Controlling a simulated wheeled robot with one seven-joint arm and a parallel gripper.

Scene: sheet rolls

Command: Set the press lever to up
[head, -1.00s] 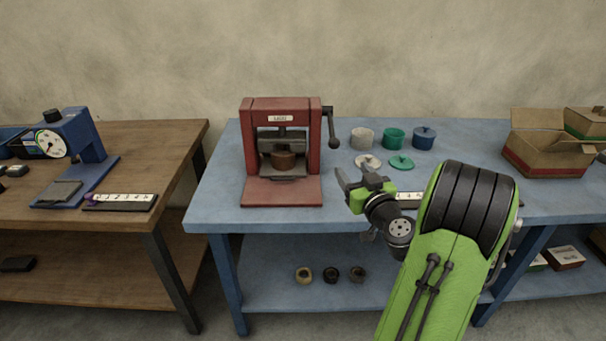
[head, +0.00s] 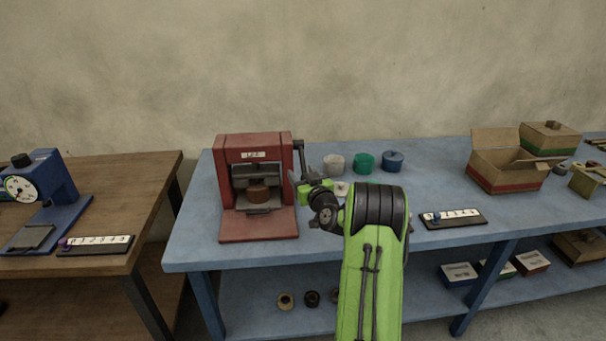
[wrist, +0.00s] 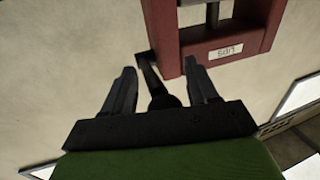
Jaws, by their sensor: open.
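My gripper (head: 298,182) is open, just right of the press, at the lever's lower end. In the wrist view, the lever (wrist: 151,78) and its round knob lie between the two open fingers (wrist: 160,70). No finger clearly touches it. The press frame (wrist: 225,37) is just beyond the fingertips.
White, green (head: 364,162) and blue (head: 393,160) canisters stand behind my arm. A numbered strip (head: 452,218) and open carton (head: 507,165) are to the right. A wooden bench (head: 120,185) with a blue gauge device (head: 45,195) is at left.

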